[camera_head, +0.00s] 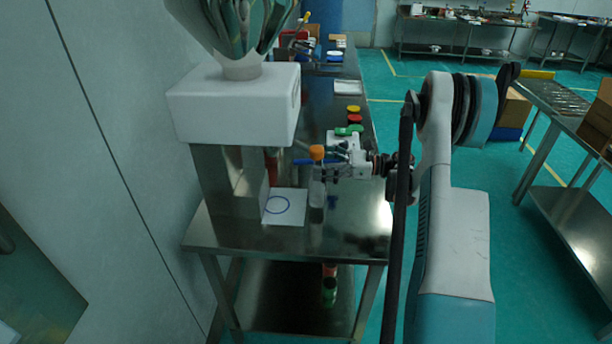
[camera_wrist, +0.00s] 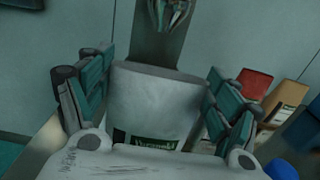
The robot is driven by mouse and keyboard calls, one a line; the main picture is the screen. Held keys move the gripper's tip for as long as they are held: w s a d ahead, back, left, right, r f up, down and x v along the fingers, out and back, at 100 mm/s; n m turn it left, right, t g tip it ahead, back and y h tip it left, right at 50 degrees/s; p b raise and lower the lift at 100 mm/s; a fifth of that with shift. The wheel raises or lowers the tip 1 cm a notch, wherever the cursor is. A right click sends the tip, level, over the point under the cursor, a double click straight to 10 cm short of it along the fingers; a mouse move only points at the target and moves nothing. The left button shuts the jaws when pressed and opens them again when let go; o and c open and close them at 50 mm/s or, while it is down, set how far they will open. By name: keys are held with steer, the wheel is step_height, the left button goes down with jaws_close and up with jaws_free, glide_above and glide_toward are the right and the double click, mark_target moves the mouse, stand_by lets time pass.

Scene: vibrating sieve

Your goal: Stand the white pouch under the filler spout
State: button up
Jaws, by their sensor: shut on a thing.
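The white pouch (camera_wrist: 155,100) stands out in the wrist view, with a dark green label low on its face. My gripper (camera_wrist: 155,115) is shut on it, one teal-padded finger at each side. In the head view my gripper (camera_head: 335,165) is above the steel table, right of the filler. A slim greyish body with an orange cap (camera_head: 317,152) is at its fingertips there; I cannot tell whether it is the pouch seen edge-on. The filler (camera_head: 235,105) is a white box under a clear hopper. Its spout is hidden. A white sheet with a blue circle (camera_head: 285,215) lies beside its base.
The steel table (camera_head: 350,230) has bare room at its front right. In the wrist view a red box (camera_wrist: 255,83) and a brown box (camera_wrist: 285,98) stand at right. A wall closes the left side.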

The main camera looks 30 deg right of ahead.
steer(key=shift+w+a+f+b, duration=0.55)
steer(key=shift+w+a+f, duration=0.05)
steer(key=shift+a+f, duration=0.3)
steer(key=shift+w+a+f+b, duration=0.55)
steer(key=shift+a+f, duration=0.3)
steer(key=shift+a, duration=0.05)
steer(key=shift+f, duration=0.2)
steer(key=o, duration=1.2)
steer(key=shift+r, duration=0.15)
steer(key=p+v, duration=0.2)
steer(key=v, duration=1)
